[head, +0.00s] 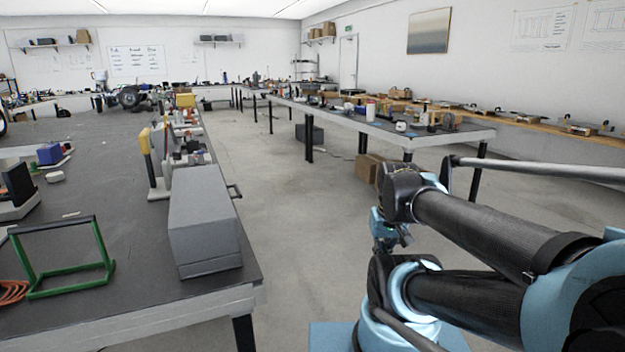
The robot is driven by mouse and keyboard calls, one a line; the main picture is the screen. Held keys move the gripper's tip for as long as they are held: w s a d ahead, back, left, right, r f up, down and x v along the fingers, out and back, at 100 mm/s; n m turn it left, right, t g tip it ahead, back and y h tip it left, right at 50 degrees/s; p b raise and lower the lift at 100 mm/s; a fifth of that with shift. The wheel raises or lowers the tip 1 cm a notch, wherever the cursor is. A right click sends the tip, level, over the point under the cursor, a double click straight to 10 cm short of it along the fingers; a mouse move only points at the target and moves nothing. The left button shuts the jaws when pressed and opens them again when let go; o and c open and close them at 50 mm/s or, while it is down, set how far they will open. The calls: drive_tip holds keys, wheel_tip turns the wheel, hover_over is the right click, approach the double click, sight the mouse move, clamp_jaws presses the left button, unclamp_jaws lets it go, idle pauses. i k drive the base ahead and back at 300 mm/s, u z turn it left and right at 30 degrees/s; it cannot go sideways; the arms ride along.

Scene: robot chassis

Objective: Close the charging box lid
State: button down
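A grey box (205,222) stands near the right edge of the dark-topped table at the left. It looks like the charging box, but I cannot be sure. Its upper face slopes, and I cannot tell from here how its lid stands. A dark handle (234,190) sticks out on its right side towards the aisle. My arm's dark tubes and blue joints fill the lower right, across a gap of floor from the box. I cannot make out my gripper's fingers in this view.
A green frame (65,258) stands left of the box. A yellow-topped upright piece (147,145) stands behind it. The grey floor aisle (290,210) is clear. Another workbench (375,128) runs along the right, with a cardboard box (369,168) under it.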

sight(158, 135)
drive_tip(key=k, duration=1.3)
drive_tip(key=z, duration=0.3)
drive_tip(key=i, duration=3.4)
drive_tip(key=u, duration=0.85)
drive_tip(key=i, duration=0.9)
drive_tip(key=u, duration=1.1)
drive_tip(key=i, duration=0.75)
drive_tip(key=u, duration=0.4)
